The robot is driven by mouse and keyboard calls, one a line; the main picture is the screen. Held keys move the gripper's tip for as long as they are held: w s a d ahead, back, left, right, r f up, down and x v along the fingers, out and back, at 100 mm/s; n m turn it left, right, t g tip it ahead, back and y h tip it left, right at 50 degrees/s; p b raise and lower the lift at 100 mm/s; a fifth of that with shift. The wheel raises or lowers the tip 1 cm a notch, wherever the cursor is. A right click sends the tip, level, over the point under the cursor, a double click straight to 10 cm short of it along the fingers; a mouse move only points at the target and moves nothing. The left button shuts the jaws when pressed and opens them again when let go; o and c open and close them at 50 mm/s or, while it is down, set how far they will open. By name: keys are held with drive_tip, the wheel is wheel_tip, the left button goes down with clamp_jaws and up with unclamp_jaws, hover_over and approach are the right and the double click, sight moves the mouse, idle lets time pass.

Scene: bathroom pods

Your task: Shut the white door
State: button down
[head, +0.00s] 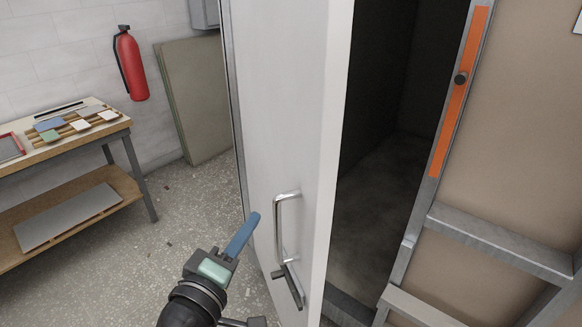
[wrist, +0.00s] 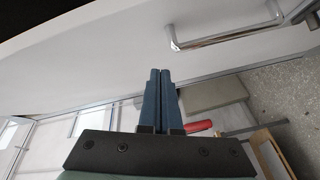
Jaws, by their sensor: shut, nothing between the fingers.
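The white door (head: 288,120) stands open, swung out from a dark pod doorway (head: 385,160). It has a silver D-shaped pull handle (head: 279,225) with a dark lever (head: 289,285) below it. My gripper (head: 253,218) is shut and empty, its blue fingers together, just left of the handle on the door's outer face. In the wrist view the finger tips (wrist: 161,70) point at the white door face (wrist: 100,55), and the pull handle (wrist: 225,38) is above and to the right. I cannot tell whether the tips touch the door.
An orange strip (head: 459,90) marks the metal frame right of the doorway. A workbench (head: 70,145) with samples stands at left. A red fire extinguisher (head: 130,64) and a leaning panel (head: 194,100) are by the wall. Speckled floor (head: 190,205) is clear left of the door.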

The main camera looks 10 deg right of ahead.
drive_tip(key=w+d+n+p, duration=0.1)
drive_tip(key=w, duration=0.1)
drive_tip(key=w+d+f+n+h+p, duration=0.1)
drive_tip(key=w, duration=0.1)
drive_tip(key=w+d+f+n+p, duration=0.1)
drive_tip(key=w+d+p, duration=0.1)
drive_tip(key=shift+d+f+g, duration=0.1)
drive_tip(key=shift+f+g, duration=0.05)
drive_tip(key=shift+g, duration=0.15)
drive_tip(key=d, duration=0.1)
drive_tip(key=w+d+p, duration=0.1)
drive_tip(key=d, duration=0.1)
drive_tip(key=shift+d, duration=0.1)
drive_tip(key=shift+w+d+f, duration=0.1)
drive_tip(key=shift+d+f, duration=0.05)
drive_tip(key=shift+d, duration=0.25)
